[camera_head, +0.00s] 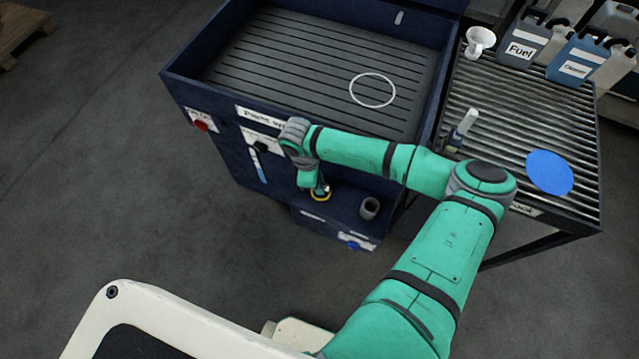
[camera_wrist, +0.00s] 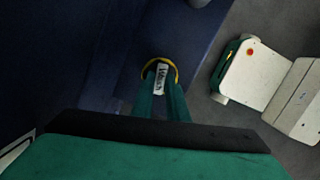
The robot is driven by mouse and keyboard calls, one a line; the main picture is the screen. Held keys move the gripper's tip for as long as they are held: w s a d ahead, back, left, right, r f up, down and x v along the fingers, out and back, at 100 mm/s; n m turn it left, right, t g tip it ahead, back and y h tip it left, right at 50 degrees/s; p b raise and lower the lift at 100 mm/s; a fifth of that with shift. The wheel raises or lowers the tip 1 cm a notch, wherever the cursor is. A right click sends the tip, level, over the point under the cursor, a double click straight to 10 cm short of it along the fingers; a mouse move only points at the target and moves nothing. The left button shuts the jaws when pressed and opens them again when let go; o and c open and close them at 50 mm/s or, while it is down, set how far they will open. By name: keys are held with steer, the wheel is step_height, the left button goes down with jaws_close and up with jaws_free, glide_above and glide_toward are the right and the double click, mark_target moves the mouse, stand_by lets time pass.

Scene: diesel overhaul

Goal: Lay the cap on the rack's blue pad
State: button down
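The cap (camera_wrist: 174,66) shows in the wrist view as a yellow rim with a white label at my fingertips; the rest of it is hidden. In the head view its yellow edge (camera_head: 321,198) shows low at the front of the dark blue parts washer. My gripper (camera_wrist: 161,88) has one green finger on each side of the cap and appears shut on it. The blue pad (camera_head: 549,172) is a bare round disc on the slatted rack (camera_head: 500,112) at the right. My gripper is well left of the pad and lower.
The parts washer (camera_head: 178,75) has a ribbed top with a white ring mark (camera_head: 372,91). A grey cup (camera_head: 369,207) stands on its low front ledge. A white mug (camera_head: 479,42), a fuel can (camera_head: 522,45), a blue can (camera_head: 577,60) and a small bottle (camera_head: 464,126) stand on the rack.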

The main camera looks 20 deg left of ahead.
steer(key=shift+f, duration=0.2)
steer(key=shift+w+r, duration=0.15)
steer(key=shift+r, duration=0.3)
steer(key=shift+d+r, duration=0.2)
steer(key=shift+r, duration=0.2)
steer(key=shift+s+a+r, duration=0.2)
steer(key=shift+a+r, duration=0.05)
steer(key=shift+a, duration=0.05)
steer(key=shift+d+r, duration=0.15)
steer(key=shift+r, duration=1.3)
